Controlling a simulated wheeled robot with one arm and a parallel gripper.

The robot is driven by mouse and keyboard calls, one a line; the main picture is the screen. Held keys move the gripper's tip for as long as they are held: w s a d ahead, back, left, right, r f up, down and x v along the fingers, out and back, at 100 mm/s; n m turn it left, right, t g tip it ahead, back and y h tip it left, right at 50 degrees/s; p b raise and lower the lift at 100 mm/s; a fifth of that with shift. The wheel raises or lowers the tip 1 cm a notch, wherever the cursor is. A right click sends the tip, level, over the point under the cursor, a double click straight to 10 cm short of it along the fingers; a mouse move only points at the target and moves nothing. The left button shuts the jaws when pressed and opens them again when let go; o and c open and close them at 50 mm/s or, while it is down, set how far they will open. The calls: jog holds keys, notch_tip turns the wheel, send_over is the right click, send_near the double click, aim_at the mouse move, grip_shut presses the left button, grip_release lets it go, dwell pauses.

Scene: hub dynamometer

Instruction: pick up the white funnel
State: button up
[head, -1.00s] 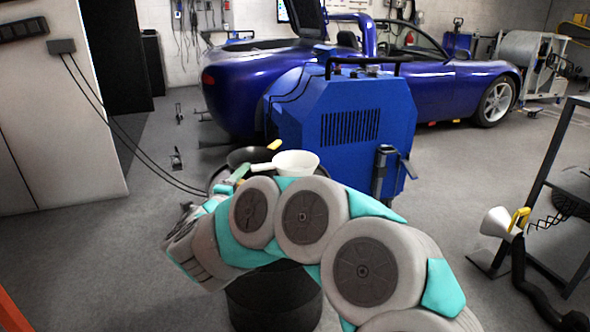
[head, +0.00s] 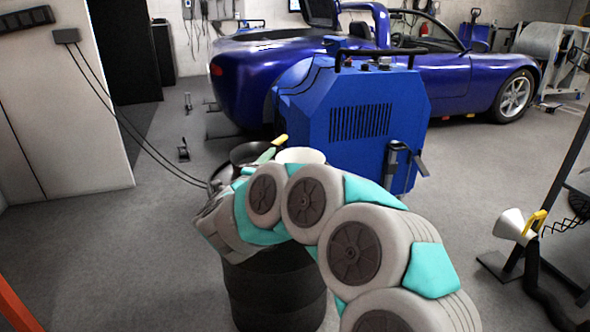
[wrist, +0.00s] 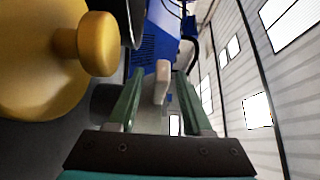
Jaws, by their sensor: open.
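The white funnel (head: 301,156) stands on top of a stack of dark tyres (head: 275,290), just beyond my arm. Its lower part is hidden behind my arm in the head view. My gripper (head: 266,155) is at the funnel's left side. In the wrist view, the two green fingers of my gripper (wrist: 160,78) are apart. A pale, elongated part, apparently the funnel's handle (wrist: 163,84), shows between them. I cannot tell whether either finger touches it.
A black pan-like dish (head: 247,153) and a yellow-ended item (head: 280,140) are beside the funnel. A large yellow knobbed object (wrist: 50,60) is close at left in the wrist view. A blue machine (head: 350,115) stands behind. A white cone (head: 510,224) is at right.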

jog(key=shift+w+d, duration=0.15)
jog(key=shift+w, duration=0.4)
jog(key=shift+c, duration=0.2)
grip_shut()
